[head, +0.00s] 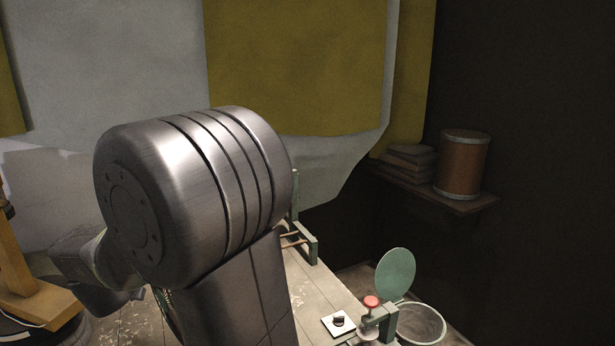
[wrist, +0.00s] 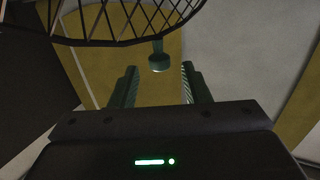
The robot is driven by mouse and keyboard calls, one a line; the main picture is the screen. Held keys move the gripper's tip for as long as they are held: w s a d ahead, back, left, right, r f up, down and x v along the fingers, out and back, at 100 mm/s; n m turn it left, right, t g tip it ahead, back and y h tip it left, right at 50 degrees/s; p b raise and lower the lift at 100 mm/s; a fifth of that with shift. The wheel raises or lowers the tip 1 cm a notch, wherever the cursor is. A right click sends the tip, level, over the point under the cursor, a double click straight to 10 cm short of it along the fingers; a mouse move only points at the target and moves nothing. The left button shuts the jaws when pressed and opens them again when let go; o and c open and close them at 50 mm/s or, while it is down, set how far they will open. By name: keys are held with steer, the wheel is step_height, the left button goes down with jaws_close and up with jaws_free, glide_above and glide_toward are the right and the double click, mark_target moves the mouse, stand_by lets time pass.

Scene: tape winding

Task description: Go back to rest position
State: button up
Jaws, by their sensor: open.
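My gripper (wrist: 158,82) shows in the wrist view with its two dark green fingers spread apart. Nothing is held between them. A small green post with a wider round end (wrist: 158,60) shows beyond the fingertips, in the gap between them; I cannot tell how far off it is. In the head view my arm's large metal joint fills the left and middle and hides much of the table. I cannot make out the fingers there.
A white table (head: 312,288) carries a green frame (head: 312,246), a red-topped device (head: 371,302) and a small white square (head: 339,323). A green disc (head: 395,273) and a round basket (head: 421,325) are beside it. A drum (head: 462,165) stands on a shelf. A dark lattice ring (wrist: 125,22) crosses the wrist view.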

steer(key=w, duration=0.4)
steer(key=shift+w+p, duration=0.1)
steer(key=shift+p, duration=0.25)
